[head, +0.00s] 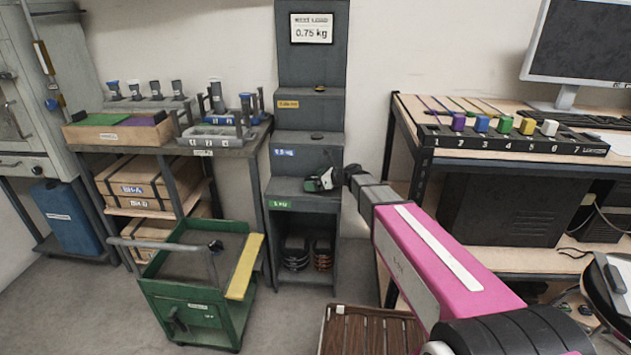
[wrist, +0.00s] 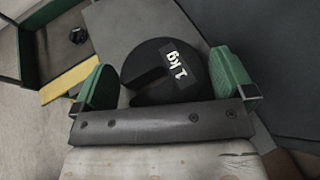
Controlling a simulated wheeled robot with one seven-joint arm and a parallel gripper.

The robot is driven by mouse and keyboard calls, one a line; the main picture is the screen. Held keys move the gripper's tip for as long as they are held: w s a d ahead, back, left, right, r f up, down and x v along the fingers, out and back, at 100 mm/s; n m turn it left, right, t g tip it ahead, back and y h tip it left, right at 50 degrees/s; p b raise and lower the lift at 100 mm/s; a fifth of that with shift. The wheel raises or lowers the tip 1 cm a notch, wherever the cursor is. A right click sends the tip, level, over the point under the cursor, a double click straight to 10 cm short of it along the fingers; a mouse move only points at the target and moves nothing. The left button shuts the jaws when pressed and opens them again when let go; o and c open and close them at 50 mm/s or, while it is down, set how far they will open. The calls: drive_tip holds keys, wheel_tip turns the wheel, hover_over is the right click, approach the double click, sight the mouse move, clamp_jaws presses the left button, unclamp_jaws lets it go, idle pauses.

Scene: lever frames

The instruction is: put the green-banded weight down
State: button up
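My gripper (head: 322,181) is low at the lowest step (head: 303,203) of the grey stepped stand, the step with a green label. In the wrist view, a black slotted disc weight (wrist: 150,90) with a white "1 kg" label sits between the two green fingertips (wrist: 165,80). The slot faces lower left. No green band can be made out on the weight from here. The grey step surface lies close behind it. Whether the weight touches that surface cannot be told.
Higher steps carry a yellow label (head: 288,104) and a blue label (head: 284,153). Weights (head: 295,251) sit in the stand's lower bay. A green cart (head: 188,306) with a yellow board stands left. A bench with numbered coloured blocks (head: 502,124) is right. A wooden slatted surface (head: 368,334) is in front.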

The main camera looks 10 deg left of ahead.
drive_tip(key=shift+r, duration=0.2)
drive_tip(key=v, duration=1.2)
drive_tip(key=shift+f, duration=0.1)
